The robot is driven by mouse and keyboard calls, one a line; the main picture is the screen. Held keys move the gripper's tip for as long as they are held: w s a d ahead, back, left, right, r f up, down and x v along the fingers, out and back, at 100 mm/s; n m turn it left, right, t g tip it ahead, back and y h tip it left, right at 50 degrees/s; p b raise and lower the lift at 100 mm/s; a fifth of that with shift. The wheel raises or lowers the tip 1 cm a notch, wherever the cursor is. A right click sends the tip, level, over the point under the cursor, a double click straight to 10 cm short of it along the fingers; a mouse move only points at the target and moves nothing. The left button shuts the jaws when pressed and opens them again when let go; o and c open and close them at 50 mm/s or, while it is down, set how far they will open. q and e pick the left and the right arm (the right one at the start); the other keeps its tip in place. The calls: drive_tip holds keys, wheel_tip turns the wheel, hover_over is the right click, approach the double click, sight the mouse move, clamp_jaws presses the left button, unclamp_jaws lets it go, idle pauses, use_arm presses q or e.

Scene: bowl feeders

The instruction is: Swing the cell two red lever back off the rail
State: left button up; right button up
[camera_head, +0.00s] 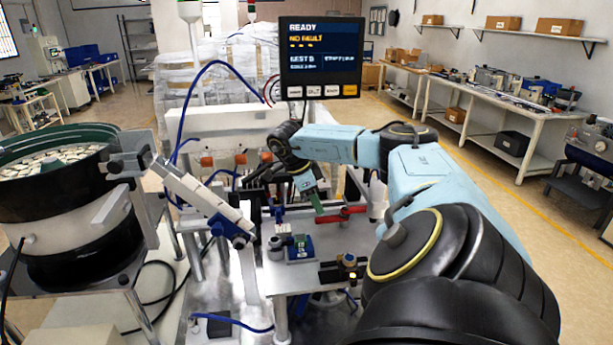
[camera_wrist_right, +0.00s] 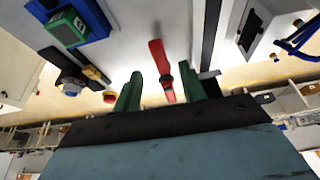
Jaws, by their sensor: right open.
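A red lever (camera_head: 342,214) lies roughly level above the metal work table in the head view. It also shows in the right wrist view (camera_wrist_right: 156,58), running lengthwise with a dark pivot or joint near its lower part. No cell label is readable on it. My right gripper (camera_head: 317,207) has green fingers and points down at the lever's left part. In the right wrist view its fingers (camera_wrist_right: 162,82) stand apart, one on each side of the lever's near end; contact cannot be told. The rail cannot be picked out clearly. My left gripper is not in view.
A blue block with a green top (camera_head: 300,249) sits on the table (camera_head: 283,277) in front of the lever. A small black-and-brass fitting (camera_head: 345,268) stands near the front edge. A bowl feeder (camera_head: 70,215) and its chute (camera_head: 200,196) are at left. A screen (camera_head: 320,58) reads READY.

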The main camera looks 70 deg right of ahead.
drive_tip(key=v, duration=0.8)
drive_tip(key=shift+r, duration=0.3)
drive_tip(key=shift+w+a, duration=0.15)
